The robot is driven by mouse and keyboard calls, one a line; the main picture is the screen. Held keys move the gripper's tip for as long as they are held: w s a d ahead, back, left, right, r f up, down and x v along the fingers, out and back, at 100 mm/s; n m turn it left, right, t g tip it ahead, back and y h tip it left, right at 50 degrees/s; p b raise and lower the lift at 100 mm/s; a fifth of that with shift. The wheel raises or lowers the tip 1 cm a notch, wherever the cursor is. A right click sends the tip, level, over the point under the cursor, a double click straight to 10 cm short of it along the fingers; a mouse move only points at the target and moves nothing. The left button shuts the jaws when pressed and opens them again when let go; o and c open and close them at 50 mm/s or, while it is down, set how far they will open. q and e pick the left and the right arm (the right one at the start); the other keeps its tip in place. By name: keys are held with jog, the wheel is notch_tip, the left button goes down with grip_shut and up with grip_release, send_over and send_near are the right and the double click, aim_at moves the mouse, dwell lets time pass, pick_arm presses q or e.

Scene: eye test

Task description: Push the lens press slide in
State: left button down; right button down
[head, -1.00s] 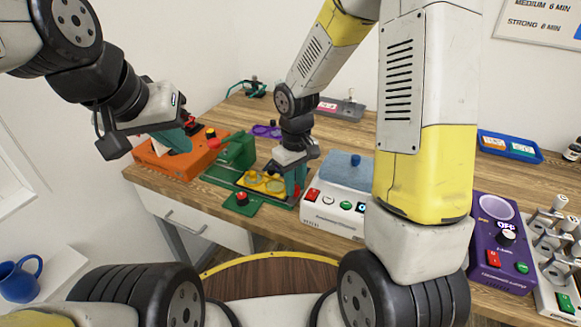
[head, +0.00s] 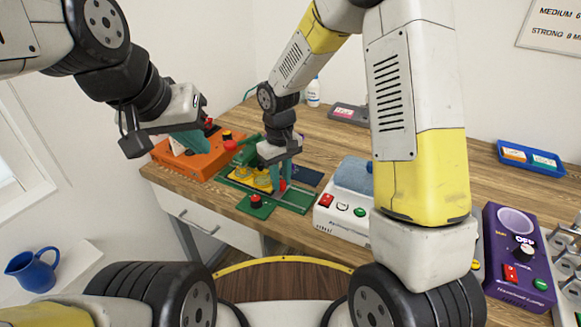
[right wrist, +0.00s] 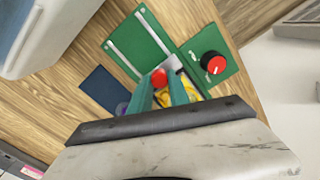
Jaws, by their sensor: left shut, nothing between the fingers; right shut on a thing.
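The lens press has a green base (head: 296,203) with pale rails, and its green upright body (head: 247,154) stands at the left end. Its slide is a yellow tray (head: 253,178) with yellow lenses, up against the press body. My right gripper (head: 281,184) is shut on the slide's red knob (right wrist: 158,77), at the tray's right end. The rails right of the knob are bare, and the right wrist view shows them on the green base (right wrist: 140,45). Part of the tray (right wrist: 163,97) is hidden behind my fingers there. My left gripper (head: 206,148) is shut and empty, by the orange machine.
The orange machine (head: 168,158) stands left of the press. A white device (head: 340,218) with a blue-grey top stands to the right. A dark blue mat (head: 308,176) lies behind the rails.

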jog(key=shift+w+a+r, duration=0.1)
jog(key=shift+w+a, duration=0.1)
jog(key=c, duration=1.3)
grip_release()
jog(key=shift+a, duration=0.1)
jog(key=shift+o, duration=0.3)
notch_tip(320, 180, up, 7)
jog(key=shift+r, duration=0.35)
